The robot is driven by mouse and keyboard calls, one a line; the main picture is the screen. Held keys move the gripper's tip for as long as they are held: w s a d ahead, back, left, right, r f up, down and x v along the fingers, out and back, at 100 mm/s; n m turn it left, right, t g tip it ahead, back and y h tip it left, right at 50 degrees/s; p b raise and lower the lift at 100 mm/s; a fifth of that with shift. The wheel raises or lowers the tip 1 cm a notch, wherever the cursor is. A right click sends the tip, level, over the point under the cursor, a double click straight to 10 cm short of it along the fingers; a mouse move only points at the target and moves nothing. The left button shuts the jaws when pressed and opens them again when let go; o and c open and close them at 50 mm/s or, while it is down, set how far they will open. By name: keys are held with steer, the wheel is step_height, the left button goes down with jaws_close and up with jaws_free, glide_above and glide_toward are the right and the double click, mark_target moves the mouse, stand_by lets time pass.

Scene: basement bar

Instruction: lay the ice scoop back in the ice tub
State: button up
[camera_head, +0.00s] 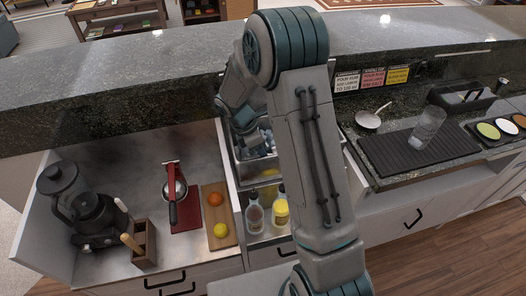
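The ice tub (262,170) is a metal-walled well in the counter, partly hidden behind my arm, with bluish ice (268,146) showing in it. A pale, round-bowled scoop (367,120) with a short handle lies on the right counter, left of the dark drip mat; it looks like the ice scoop. My arm rises through the middle of the view and bends down on the far side. My gripper (250,136) is at the tub, well left of the scoop. Its fingers are too small and hidden to tell whether they are open.
A dark drip mat (402,152) bears a clear glass (427,129). Bottles (255,215) stand in a well below the tub. A blender (82,205), red-based press (176,190) and cutting board (219,214) with fruit fill the left counter. A raised stone ledge (130,85) runs behind.

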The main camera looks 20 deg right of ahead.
steer(key=shift+s, duration=0.1)
stand_by(0.3)
steer(key=b+v, duration=0.1)
steer(key=v, duration=1.3)
steer(key=s+d+r+m+t+y, duration=0.2)
steer(key=s+r+m, duration=0.1)
steer(key=s+m, duration=0.6)
steer(key=s+d+r+m+t+y, duration=0.2)
steer(key=s+m, duration=0.7)
steer(key=s, duration=0.5)
steer(key=shift+s+d+r+t, duration=0.4)
steer(key=shift+d+r+t, duration=0.15)
steer(key=shift+t, duration=0.05)
